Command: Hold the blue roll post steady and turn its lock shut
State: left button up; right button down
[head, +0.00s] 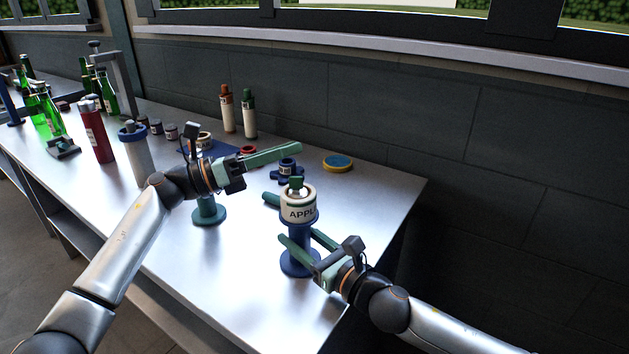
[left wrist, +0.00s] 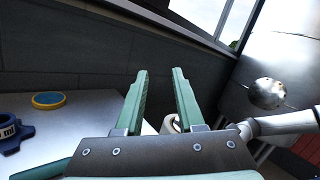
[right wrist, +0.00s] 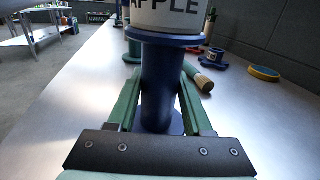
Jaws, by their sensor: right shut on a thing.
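The blue roll post (head: 299,262) stands upright near the table's right front edge, and it shows in the right wrist view (right wrist: 160,90). A white roll labelled "APPLE" (head: 299,211) sits on it; its top is cut off in the right wrist view (right wrist: 165,14). A green lock piece (head: 296,184) sits on top of the roll; its exact turn is hard to tell. My right gripper (right wrist: 161,75) is shut on the post's shaft below the roll, one finger on each side. My left gripper (left wrist: 160,72) is open and empty, above and behind the post, apart from it.
A green stand (head: 208,213) is left of the post. A green-and-tan tube (right wrist: 198,78) lies behind the post. Farther back are a blue lobed piece (head: 287,168) and a yellow-and-blue disc (head: 337,163). Bottles crowd the left. The table front between stand and post is clear.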

aim_at(296, 182)
pick_arm(q)
jog(key=s+a+f+m+g+y, duration=0.2)
jog(key=s+a+f+m+g, duration=0.15)
jog(key=a+m+g, duration=0.4)
jog(key=shift+m+t, duration=0.25)
jog(key=shift+m, duration=0.3)
jog(key=d, duration=0.4)
jog(key=s+d, duration=0.1)
jog(key=d, duration=0.3)
jog(key=s+d, duration=0.1)
jog(key=d, duration=0.3)
jog(key=shift+d+r, duration=0.25)
jog(key=shift+d, duration=0.05)
grip_shut()
